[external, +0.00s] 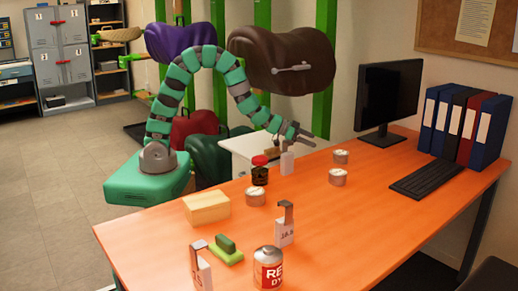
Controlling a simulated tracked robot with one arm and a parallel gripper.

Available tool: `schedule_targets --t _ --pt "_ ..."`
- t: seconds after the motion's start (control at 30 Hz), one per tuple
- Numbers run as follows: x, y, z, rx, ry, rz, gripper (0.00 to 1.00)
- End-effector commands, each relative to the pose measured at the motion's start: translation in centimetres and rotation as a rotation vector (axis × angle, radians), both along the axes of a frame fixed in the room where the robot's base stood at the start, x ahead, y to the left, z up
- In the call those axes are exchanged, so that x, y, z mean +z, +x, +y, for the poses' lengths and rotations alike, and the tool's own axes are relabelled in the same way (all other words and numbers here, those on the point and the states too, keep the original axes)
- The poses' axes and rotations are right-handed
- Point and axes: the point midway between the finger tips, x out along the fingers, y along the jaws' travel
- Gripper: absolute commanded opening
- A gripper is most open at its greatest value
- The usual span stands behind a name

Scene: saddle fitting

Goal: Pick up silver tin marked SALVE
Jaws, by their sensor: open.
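Three small silver tins stand on the orange table: one near the middle (255,198), one to its right (338,178) and one farther back (341,157). Their markings are too small to read, so I cannot tell which is marked SALVE. My gripper (304,136) is open and empty, at the end of the green arm that arches over from the left. It hangs above the far edge of the table, to the left of the back tin in the picture and apart from all three tins.
A dark jar with a red lid (260,173) stands behind the middle tin. A yellowish block (207,208), green brush (226,250), labelled tools (285,230) and a red-labelled can (268,268) occupy the front. A monitor (388,98), keyboard (427,179) and binders (462,125) are right.

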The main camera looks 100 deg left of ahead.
Motion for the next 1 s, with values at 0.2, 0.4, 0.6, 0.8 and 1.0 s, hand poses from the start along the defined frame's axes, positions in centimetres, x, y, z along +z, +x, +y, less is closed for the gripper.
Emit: schedule_targets --t 0.2,0.4,0.6,0.8,1.0 --pt "-0.9 2.5 0.0 -0.002 0.002 -0.002 0.89" --pt "-2.1 5.3 0.2 0.0 0.001 -0.003 0.89" --pt "-2.9 7.3 0.3 0.001 0.001 -0.001 0.89" --pt "-3.4 8.1 0.3 0.0 0.001 -0.001 0.89" --pt "-4.3 10.2 0.3 -0.001 0.002 -0.005 0.89"
